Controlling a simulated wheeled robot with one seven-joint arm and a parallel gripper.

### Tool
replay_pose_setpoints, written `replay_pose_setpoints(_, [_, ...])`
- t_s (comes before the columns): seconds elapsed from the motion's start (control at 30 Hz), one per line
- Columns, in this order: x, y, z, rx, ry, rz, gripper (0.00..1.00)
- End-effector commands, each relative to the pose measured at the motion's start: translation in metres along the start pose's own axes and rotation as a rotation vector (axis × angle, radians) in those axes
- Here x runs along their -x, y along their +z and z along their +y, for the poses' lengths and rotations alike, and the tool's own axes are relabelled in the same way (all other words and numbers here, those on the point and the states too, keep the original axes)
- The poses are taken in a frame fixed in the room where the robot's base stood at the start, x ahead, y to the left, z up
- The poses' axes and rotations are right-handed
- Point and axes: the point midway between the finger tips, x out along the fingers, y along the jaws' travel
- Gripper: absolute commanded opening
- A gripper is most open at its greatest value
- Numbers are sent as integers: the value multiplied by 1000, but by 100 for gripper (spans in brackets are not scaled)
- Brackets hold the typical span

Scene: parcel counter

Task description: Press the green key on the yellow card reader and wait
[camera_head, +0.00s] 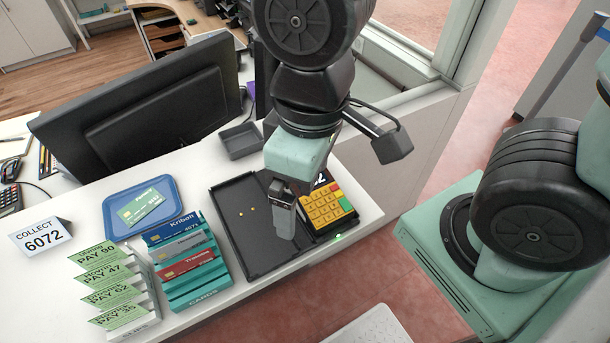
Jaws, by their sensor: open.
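The card reader (322,211) has a yellow keypad and stands at the counter's front right. Its green key (346,204) is at the keypad's right side, with a red key (335,188) behind it. A small green light (338,236) shows at the front of the reader. My gripper (285,222) points down just left of the keypad, over the right part of a dark tray. It is open, and I see nothing in it. My arm covers part of the reader's back left. I cannot tell how high the fingertips are.
The black tray (240,235) holds two small yellow pieces. A monitor (140,110) stands behind.

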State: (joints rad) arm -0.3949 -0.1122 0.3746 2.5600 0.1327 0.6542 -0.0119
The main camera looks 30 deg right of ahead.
Motion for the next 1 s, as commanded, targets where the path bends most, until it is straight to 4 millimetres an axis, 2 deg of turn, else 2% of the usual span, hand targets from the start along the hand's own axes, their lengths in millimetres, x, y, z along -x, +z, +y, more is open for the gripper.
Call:
replay_pose_setpoints(0.07, [0,0,0,0,0,0,97])
replay_pose_setpoints(0.17, [0,0,0,0,0,0,72])
replay_pose_setpoints(0.4, [0,0,0,0,0,0,5])
replay_pose_setpoints(0.43, [0,0,0,0,0,0,0])
replay_pose_setpoints(1.0, [0,0,0,0,0,0,0])
